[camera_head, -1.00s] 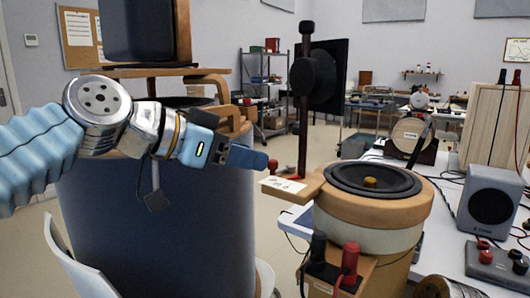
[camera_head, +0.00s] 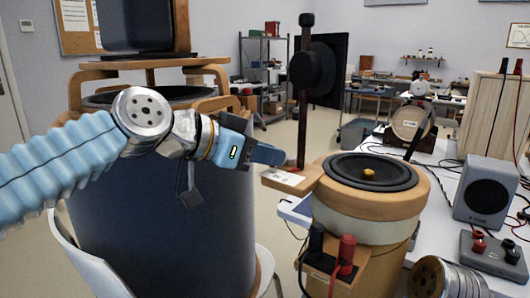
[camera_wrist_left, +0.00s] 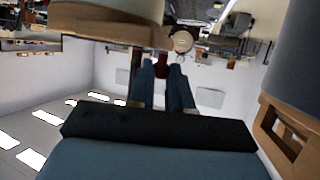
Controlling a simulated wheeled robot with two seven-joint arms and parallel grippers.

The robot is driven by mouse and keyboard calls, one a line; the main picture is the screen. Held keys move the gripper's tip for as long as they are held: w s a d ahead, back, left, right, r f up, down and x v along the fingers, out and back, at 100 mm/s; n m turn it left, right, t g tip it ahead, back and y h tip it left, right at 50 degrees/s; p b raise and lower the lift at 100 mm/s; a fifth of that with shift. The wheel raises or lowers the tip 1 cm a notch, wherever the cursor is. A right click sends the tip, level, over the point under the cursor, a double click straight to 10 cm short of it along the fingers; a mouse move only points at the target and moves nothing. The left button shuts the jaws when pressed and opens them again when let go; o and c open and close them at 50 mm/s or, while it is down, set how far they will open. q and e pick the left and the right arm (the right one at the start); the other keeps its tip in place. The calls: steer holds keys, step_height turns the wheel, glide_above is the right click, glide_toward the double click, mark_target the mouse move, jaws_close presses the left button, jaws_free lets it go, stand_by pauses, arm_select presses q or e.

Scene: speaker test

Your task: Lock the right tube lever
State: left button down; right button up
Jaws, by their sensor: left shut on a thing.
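The right tube (camera_head: 365,222) is a wooden cylinder with a pale band and a black speaker cone on top. A dark upright post (camera_head: 304,110) stands at its left, over a wooden arm with a white label (camera_head: 290,180). My left gripper (camera_head: 272,155) is at the post's lower part, with its fingers pointing right. In the left wrist view, a small red knob (camera_wrist_left: 161,68), apparently the lever's end, sits between the fingers (camera_wrist_left: 168,88). The gripper is shut on it. My right gripper is not in view.
A large dark blue cylinder (camera_head: 165,230) with wooden trim stands behind my left arm. Red and black terminals (camera_head: 346,250) stick out at the tube's front. A white table (camera_head: 450,165) at the right holds a grey speaker box (camera_head: 484,192) and a metal coil (camera_head: 450,280).

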mark_target(288, 157)
arm_select(q)
steer(key=shift+w, duration=0.1)
steer(key=m+g, duration=0.1)
steer(key=w+m+g+h, duration=0.1)
steer(key=shift+a+r+m+g+b, duration=0.1)
steer(key=shift+a+m+g+b, duration=0.2)
steer(key=shift+b, duration=0.05)
steer(key=shift+w+a+m+g+h+p, duration=0.1)
steer(key=shift+w+m+g+h+p, duration=0.3)
steer(key=shift+m+g+p, duration=0.45)
steer(key=shift+w+a+m+g+h+p, duration=0.1)
steer(key=shift+w+m+g+h+p, duration=0.3)
steer(key=shift+m+g, duration=0.65)
steer(key=c, duration=1)
jaws_free()
steer(key=shift+c, duration=0.2)
